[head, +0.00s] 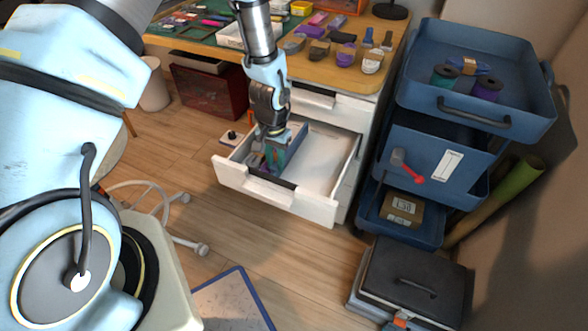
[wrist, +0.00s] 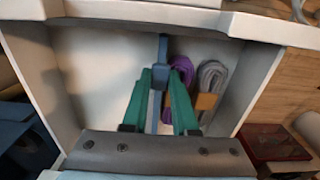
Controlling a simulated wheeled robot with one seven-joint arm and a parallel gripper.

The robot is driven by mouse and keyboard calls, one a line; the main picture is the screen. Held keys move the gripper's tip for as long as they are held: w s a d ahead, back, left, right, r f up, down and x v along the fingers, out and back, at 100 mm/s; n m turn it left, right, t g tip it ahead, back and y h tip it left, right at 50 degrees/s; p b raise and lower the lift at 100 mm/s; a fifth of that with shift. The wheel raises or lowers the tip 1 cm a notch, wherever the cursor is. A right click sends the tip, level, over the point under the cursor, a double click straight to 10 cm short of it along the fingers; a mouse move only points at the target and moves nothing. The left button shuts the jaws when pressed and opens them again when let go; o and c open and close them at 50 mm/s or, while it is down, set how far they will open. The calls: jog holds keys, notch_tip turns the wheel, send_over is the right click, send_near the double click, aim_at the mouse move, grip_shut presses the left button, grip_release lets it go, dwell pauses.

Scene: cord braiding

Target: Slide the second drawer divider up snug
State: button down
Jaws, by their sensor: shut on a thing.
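An open white drawer (head: 327,208) holds an upright blue divider (head: 296,141), which also shows edge-on in the wrist view (wrist: 162,48). My gripper (head: 272,150) reaches down into the drawer from above. Its two green fingers (wrist: 160,112) are shut on the divider, one on each side. A purple cord bundle (wrist: 182,72) and a grey cord bundle (wrist: 210,88) lie right of the divider in the wrist view, close to my right finger. The drawer floor on the other side is bare and white. I cannot make out another divider. The divider's lower edge is partly hidden by my fingers.
A wooden worktop (head: 345,75) with several cord bundles overhangs the drawer at the back. A blue tiered trolley (head: 425,105) stands at the right. A dark case (head: 415,280) sits on the floor at the lower right. The floor before the drawer is mostly clear.

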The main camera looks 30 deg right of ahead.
jog(key=shift+w+a, duration=0.45)
jog(key=shift+w, duration=0.2)
jog(key=c, duration=0.7)
grip_release()
jog(key=shift+r, duration=0.15)
notch_tip(320, 180, up, 11)
jog(key=shift+f, duration=0.2)
